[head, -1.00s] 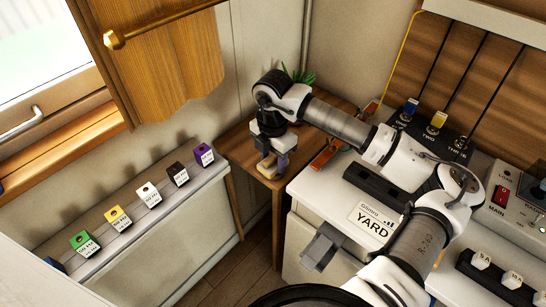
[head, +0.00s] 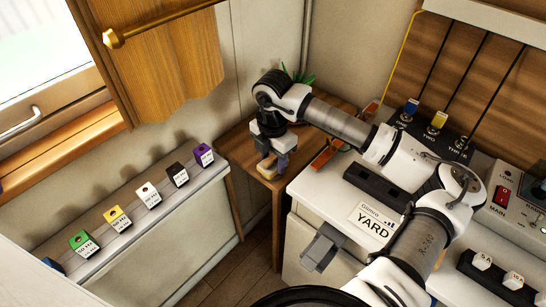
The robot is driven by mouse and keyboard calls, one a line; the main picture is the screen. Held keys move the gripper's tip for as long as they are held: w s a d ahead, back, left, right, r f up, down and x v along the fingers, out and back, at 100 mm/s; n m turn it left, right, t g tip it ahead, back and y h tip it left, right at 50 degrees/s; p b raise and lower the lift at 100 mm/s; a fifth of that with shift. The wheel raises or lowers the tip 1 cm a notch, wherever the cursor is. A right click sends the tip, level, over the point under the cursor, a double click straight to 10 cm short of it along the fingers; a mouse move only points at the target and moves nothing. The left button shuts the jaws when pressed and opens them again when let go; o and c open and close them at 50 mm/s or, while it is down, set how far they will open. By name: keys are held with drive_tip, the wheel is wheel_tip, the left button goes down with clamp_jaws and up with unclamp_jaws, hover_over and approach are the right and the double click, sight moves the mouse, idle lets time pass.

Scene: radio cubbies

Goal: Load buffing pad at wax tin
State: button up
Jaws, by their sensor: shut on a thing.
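My gripper (head: 272,162) points down over the small wooden table in the corner, at the far end of my arm. It is shut on a small tan thing, which I take to be the buffing pad (head: 267,171); the fingers partly cover it. The pad is low, close to the table's front edge; I cannot tell whether it touches the top. I cannot make out a wax tin; my gripper and arm hide part of the table.
The wooden table (head: 238,150) has a green plant (head: 300,77) at its back. A white ledge (head: 110,236) at left carries several coloured labelled blocks. The white desk with a YARD label (head: 374,222) and switches stands at right, under my arm.

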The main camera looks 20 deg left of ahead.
drive_tip(key=shift+r+p, duration=1.55)
drive_tip(key=shift+r, duration=1.9)
